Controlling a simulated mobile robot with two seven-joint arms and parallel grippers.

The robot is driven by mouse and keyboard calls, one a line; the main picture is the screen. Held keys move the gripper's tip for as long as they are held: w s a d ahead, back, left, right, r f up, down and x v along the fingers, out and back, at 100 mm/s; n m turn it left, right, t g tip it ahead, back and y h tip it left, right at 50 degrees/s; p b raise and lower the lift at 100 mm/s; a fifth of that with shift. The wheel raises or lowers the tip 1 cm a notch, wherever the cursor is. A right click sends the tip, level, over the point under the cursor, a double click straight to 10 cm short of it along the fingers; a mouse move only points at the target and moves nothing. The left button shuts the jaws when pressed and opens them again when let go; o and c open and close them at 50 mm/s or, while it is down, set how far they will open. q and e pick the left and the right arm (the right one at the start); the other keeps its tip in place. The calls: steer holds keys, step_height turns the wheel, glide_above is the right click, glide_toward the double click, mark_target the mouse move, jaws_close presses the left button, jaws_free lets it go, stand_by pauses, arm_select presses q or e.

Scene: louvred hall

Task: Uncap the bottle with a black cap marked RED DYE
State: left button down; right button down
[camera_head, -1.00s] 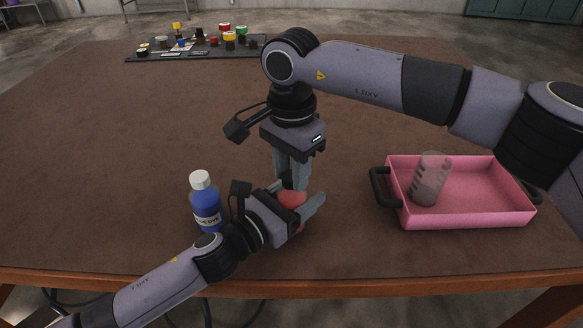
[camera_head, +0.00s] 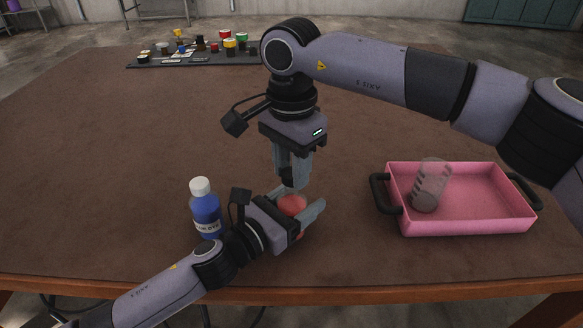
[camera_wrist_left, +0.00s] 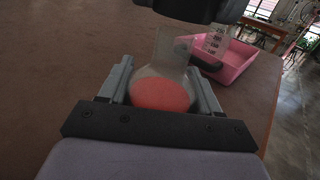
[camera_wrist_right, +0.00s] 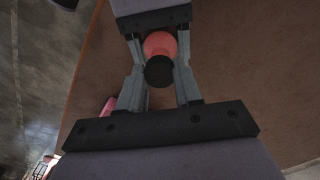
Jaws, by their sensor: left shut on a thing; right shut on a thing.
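The red bottle (camera_head: 292,204) stands at the table's front, between the fingers of my left gripper (camera_head: 303,205), which is shut on it. It shows reddish in the left wrist view (camera_wrist_left: 160,95); its label is hidden. My right gripper (camera_head: 291,184) points down from above and is shut on the black cap (camera_wrist_right: 159,71). The cap is over the bottle's top, with the red body behind it in the right wrist view (camera_wrist_right: 160,45). I cannot tell whether cap and neck touch.
A blue dye bottle (camera_head: 206,213) with a white cap stands left of the grippers. A pink tray (camera_head: 470,226) with black handles and a clear beaker (camera_head: 429,186) is at right. A dark rack (camera_head: 150,64) with several small containers lies at the back left. The middle table is clear.

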mark_target(291, 173)
steer(key=shift+r, duration=2)
arm_select(q)
steer(key=shift+c, duration=0.7)
jaws_free()
